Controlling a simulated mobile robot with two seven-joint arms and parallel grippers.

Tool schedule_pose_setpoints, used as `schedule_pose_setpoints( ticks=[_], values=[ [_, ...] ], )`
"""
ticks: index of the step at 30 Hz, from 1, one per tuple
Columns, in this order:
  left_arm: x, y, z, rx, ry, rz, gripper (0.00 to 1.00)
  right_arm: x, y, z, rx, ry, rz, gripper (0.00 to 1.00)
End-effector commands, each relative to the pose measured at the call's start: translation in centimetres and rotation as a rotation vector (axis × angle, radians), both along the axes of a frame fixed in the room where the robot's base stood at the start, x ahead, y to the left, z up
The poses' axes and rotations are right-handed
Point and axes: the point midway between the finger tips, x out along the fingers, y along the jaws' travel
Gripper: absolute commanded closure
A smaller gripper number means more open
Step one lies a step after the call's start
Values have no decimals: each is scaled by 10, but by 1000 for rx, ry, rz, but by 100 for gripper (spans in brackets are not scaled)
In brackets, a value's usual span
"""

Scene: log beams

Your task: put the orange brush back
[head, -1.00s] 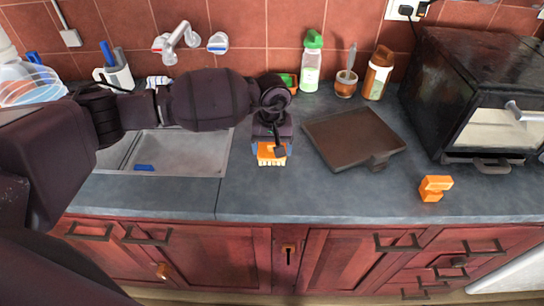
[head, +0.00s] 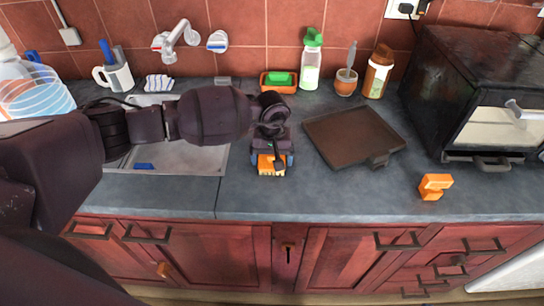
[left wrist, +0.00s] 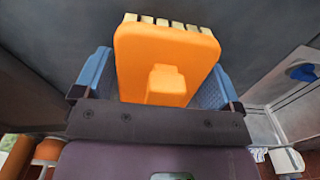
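The orange brush (head: 270,164), with pale bristles along its front edge, is in my left gripper (head: 272,158) over the counter, just right of the sink. In the left wrist view the brush (left wrist: 167,62) sits between the two blue finger pads of the gripper (left wrist: 155,85), bristles at the far end. The gripper looks shut on it. I cannot tell whether the brush touches the counter. My right gripper is not in view.
A brown tray (head: 350,138) lies to the right, with an orange object (head: 435,187) beyond it near the oven (head: 475,100). An orange dish (head: 264,84) with a green sponge, a green-capped bottle (head: 311,62) and jars line the wall.

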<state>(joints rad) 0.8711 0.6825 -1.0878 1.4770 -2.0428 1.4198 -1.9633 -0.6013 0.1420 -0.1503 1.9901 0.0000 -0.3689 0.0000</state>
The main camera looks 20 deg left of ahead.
Motion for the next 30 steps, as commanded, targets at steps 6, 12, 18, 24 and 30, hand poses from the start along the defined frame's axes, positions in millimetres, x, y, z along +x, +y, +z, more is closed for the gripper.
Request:
schedule_pose_setpoints(
  ticks=[6,12,18,24,30],
  values=[
    [0,0,1,0,0,0,0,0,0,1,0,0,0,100],
    [0,0,5,-1,0,0,0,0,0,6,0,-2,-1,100],
    [1,0,34,0,-4,-1,0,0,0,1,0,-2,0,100],
    [1,0,73,0,-4,-1,0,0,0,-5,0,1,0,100],
    [1,0,105,0,-3,0,0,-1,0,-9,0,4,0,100]
  ],
)
